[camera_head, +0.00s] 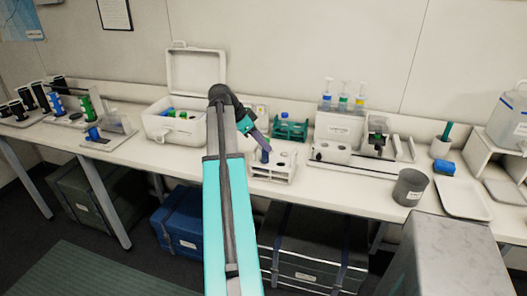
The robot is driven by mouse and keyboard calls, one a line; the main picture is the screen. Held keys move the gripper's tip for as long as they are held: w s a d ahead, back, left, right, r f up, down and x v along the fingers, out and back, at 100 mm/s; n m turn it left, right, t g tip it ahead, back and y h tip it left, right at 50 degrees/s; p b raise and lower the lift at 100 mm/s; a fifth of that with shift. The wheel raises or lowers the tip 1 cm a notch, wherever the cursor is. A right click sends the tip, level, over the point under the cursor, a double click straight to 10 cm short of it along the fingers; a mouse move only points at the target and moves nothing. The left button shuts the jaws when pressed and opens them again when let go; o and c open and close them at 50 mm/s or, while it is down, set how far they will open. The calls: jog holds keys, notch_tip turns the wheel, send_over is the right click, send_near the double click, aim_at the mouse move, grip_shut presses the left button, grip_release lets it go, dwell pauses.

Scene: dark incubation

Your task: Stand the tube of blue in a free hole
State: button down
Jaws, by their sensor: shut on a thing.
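My gripper (263,145) reaches down from the end of my arm over the left part of a white rack (274,178) on the bench. It is shut on a slim dark-blue tube (265,156), held near its top. The tube points roughly downward at the rack. I cannot tell whether its lower end is inside a hole or just above one. The rack's top has dark round holes to the right of the tube that look empty. My arm hides part of the bench left of the rack.
A green rack (290,130) with a blue item stands behind. An open white box (160,124) is on the left. A white device (333,152), a grey cup (409,187) and a white tray (462,198) stand on the right. Three pump bottles (343,96) stand at the back.

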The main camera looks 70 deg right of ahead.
aim_at(263, 150)
jog(key=shift+f, duration=0.1)
jog(key=shift+f+p, duration=0.45)
jog(key=shift+f, duration=1.35)
jog(key=c, duration=1.4)
grip_release()
jog(key=shift+f, duration=0.1)
jog(key=shift+r, duration=0.2)
jog(key=b+v, duration=0.2)
jog(key=v, duration=1)
